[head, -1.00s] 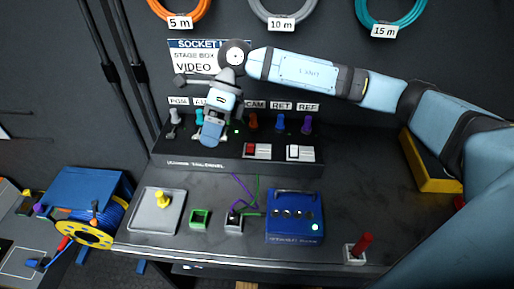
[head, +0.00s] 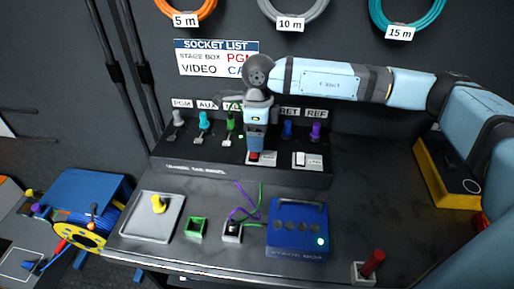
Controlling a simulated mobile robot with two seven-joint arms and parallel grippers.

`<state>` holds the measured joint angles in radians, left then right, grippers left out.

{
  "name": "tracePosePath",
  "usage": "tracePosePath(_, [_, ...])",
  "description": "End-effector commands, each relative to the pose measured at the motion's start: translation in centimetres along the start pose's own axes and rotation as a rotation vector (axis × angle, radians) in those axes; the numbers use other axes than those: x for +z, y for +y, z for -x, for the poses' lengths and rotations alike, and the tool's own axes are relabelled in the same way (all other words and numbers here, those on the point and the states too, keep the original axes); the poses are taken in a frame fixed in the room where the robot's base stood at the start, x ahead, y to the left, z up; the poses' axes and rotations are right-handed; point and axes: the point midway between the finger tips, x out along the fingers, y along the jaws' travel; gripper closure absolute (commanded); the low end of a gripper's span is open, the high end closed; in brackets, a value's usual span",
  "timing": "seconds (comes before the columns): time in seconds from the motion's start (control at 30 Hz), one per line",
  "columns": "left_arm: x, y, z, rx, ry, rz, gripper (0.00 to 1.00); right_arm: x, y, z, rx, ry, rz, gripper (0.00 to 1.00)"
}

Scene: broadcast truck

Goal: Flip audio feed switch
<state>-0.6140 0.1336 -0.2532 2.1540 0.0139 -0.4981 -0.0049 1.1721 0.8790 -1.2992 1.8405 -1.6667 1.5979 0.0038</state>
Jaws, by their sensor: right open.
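A black panel (head: 200,163) stands at the back of the worktop. Two rocker switches sit low on its right side: a red one on a light plate (head: 266,159) and a white one (head: 307,160). I cannot read which is marked as the audio feed. My right gripper (head: 254,152) is open and empty, pointing down just over the red switch, and partly covers it. I cannot tell whether it touches. My left gripper is out of view.
Coloured plugs, such as the green one (head: 230,121), line the panel behind. In front are a grey tray with a yellow knob (head: 135,226), a green square holder (head: 196,228), a blue stage box (head: 298,242) and a red handle (head: 373,262). A cable reel (head: 82,233) stands left.

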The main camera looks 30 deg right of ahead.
Motion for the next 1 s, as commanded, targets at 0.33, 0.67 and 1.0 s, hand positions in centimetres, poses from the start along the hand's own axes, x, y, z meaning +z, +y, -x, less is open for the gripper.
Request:
tracePosePath(0.33, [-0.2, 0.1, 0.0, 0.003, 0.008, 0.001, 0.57, 0.0, 0.0, -3.3, 0.001, 0.0, 0.0, 0.38])
tracePosePath(0.67, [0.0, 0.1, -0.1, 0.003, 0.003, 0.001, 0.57, 0.0, 0.0, -3.4, 0.001, -0.001, 0.0, 0.54])
tracePosePath(1.0, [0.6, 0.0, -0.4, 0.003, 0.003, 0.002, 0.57, 0.0, 0.2, -3.6, -0.037, 0.0, 0.004, 0.88])
